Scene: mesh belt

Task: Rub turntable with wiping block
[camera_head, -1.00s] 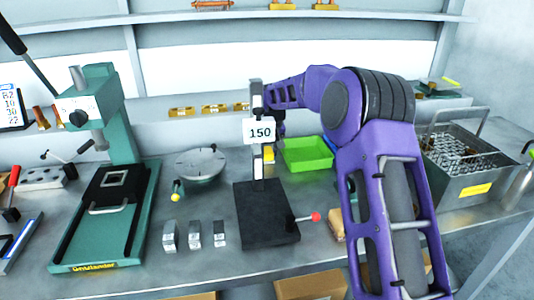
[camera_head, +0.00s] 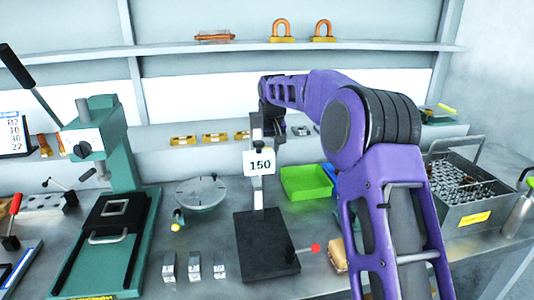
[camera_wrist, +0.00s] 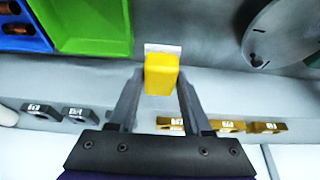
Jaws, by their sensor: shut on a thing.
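The wiping block (camera_wrist: 161,75), yellow with a pale pad along its far edge, is held between the two fingers of my gripper (camera_wrist: 160,82) in the wrist view. The turntable (camera_head: 202,192) is a round grey disc with slots, lying on the bench left of the height gauge in the head view. Part of it also shows at the upper right of the wrist view (camera_wrist: 285,32), apart from the block. In the head view my gripper is behind the height gauge and its sign, mostly hidden, and I cannot make out the block there.
Several gold blocks (camera_head: 214,138) line the back. Metal blocks (camera_head: 194,267) stand in front.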

